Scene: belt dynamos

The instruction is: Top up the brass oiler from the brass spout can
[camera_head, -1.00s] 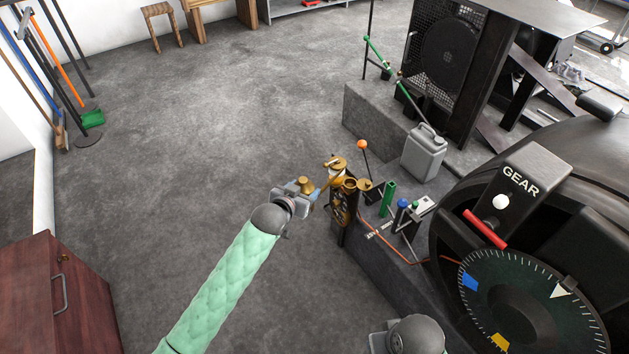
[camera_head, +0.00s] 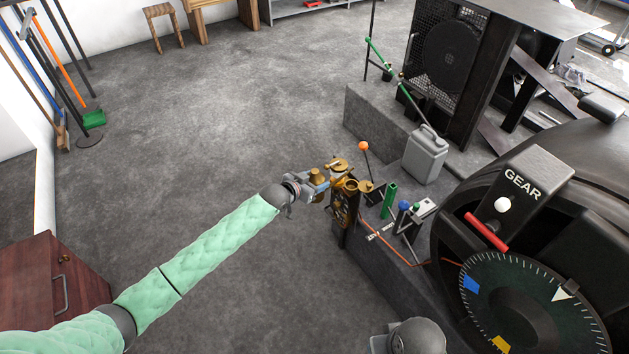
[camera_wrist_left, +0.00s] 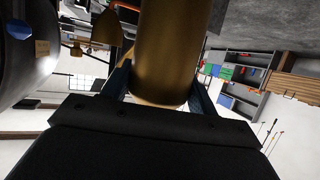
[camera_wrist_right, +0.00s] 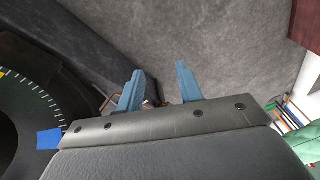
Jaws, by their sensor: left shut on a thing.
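The brass spout can (camera_head: 317,175) is held by my left gripper (camera_head: 320,188), and its body fills the top middle of the left wrist view (camera_wrist_left: 170,50) between the blue fingers. I cannot tell the spout's position or whether anything flows. Just right of the can is a cluster of brass parts on a dark stand; the open round cup (camera_head: 351,184) there looks like the brass oiler. The can looks very close to it, and I cannot tell whether they touch. My right gripper (camera_wrist_right: 160,85) is open and empty in the right wrist view, its blue fingers apart.
A grey jerrycan (camera_head: 425,155) stands on the plinth behind the oiler. An orange-knobbed lever (camera_head: 363,147), green tube (camera_head: 389,201) and blue-knobbed lever (camera_head: 403,206) stand close by. The large black GEAR machine (camera_head: 540,230) fills the right.

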